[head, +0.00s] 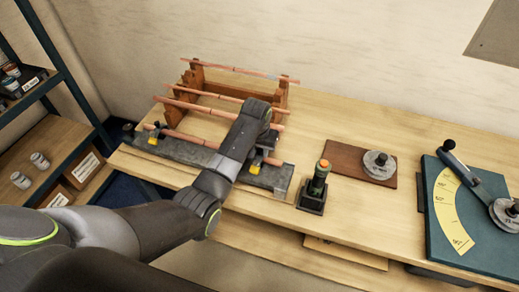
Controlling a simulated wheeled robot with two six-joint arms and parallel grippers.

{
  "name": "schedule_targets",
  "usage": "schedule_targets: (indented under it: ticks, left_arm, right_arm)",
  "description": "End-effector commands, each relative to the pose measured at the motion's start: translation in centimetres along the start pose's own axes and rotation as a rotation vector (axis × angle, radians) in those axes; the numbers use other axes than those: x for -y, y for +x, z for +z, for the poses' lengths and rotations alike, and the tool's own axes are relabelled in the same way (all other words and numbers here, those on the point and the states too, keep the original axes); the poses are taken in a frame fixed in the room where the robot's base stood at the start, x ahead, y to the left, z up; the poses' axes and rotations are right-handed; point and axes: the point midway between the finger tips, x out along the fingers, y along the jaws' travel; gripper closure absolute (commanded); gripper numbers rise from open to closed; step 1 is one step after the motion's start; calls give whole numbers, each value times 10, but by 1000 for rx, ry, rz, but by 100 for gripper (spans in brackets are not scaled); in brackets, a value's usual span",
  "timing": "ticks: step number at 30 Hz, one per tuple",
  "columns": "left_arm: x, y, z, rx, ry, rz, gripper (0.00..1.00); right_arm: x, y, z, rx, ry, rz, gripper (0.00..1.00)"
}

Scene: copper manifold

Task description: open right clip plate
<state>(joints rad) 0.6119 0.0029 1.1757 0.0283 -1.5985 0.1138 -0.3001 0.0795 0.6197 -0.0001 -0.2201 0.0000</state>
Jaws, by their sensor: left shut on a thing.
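A grey base bar (200,155) lies along the table's front left with copper pipes (205,103) above and behind it. The left clip (153,138), dark with a yellow part, sits near the bar's left end. The right clip plate (271,161), also dark and yellow, sits near its right end, partly covered by my left arm. My left gripper (266,136) is down at this clip and shut on its plate; the wrist hides most of the fingers. How far the plate is tilted cannot be told. My right gripper is out of view.
Wooden racks (196,78) hold the pipes. To the right stand a green torch-like tool with an orange top (318,178), a brown board (345,160) with a metal disc (379,164), and a teal gauge plate (470,225). Table between them is clear.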

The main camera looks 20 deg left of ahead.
Motion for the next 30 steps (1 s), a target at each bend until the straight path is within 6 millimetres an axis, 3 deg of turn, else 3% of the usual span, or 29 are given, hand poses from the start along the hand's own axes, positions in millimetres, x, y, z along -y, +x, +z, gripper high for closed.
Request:
schedule_targets:
  ticks: [3,14,30]
  left_arm:
    - [0,-5,-10,28,1,-2,90]
    - [0,-6,-13,41,1,-2,90]
    - [0,-6,-30,169,0,-1,90]
  right_arm:
    - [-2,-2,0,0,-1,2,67]
    - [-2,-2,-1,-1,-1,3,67]
    - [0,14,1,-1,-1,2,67]
